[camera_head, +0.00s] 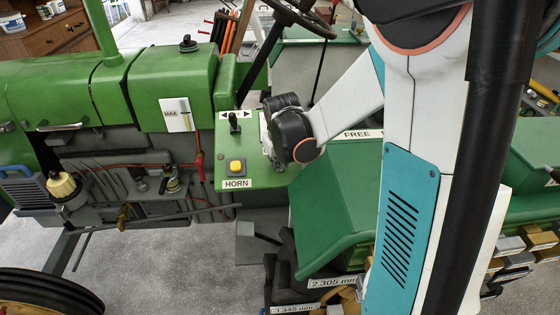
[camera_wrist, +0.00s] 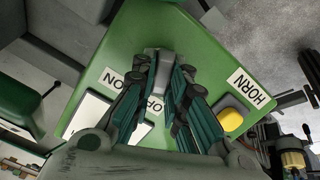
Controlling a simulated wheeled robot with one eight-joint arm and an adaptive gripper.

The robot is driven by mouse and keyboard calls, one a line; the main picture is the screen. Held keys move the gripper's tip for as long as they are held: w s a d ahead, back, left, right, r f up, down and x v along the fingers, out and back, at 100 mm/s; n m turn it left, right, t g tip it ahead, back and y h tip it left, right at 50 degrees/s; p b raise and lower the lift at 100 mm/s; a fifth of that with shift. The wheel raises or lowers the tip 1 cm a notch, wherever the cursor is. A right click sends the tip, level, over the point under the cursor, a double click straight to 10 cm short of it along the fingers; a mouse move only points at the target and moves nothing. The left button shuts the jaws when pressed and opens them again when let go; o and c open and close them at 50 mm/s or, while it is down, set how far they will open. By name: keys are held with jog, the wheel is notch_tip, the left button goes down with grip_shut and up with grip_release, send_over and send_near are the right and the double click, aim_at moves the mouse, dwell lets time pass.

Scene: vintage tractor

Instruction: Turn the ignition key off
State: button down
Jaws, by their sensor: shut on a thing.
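In the wrist view, my gripper (camera_wrist: 164,72) reaches down to the green control panel (camera_wrist: 195,42). Its two fingers are closed on the ignition key (camera_wrist: 163,62), a small grey piece between the fingertips. The ON label (camera_wrist: 112,77) is to the left of the fingers. The OFF label (camera_wrist: 154,105) shows partly between the fingers. In the head view, my gripper (camera_head: 270,140) is at the panel's right side, and its body hides the key. The key's exact angle is hard to tell.
The yellow horn button (camera_head: 235,166) is close beside my gripper, above its HORN label (camera_head: 237,184). A black lever (camera_head: 234,121) stands on the panel behind it. The steering wheel (camera_head: 303,17) is farther back. A green fender (camera_head: 335,210) is at the right.

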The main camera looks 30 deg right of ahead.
jog(key=c, duration=1.6)
grip_release()
jog(key=shift+r, duration=0.1)
jog(key=v, duration=1.2)
jog(key=shift+s, duration=0.15)
jog(key=shift+a, duration=0.1)
jog(key=s+a+f+t+b, duration=0.1)
jog(key=s+a+f+b, duration=0.1)
jog(key=s, duration=0.3)
jog(key=s+a+f+t+y+b, duration=0.1)
jog(key=s+a+f+b, duration=0.1)
jog(key=s, duration=0.4)
jog(key=s+a+f+t+b, duration=0.1)
jog(key=s+a+f+b, duration=0.1)
jog(key=s+a+b, duration=0.2)
jog(key=shift+s+a+f+y, duration=0.1)
jog(key=shift+s+a+y, duration=0.1)
jog(key=shift+s+a, duration=0.3)
jog(key=shift+s+a+f+y, duration=0.1)
jog(key=shift+s+a+y, duration=0.15)
jog(key=shift+s, duration=0.4)
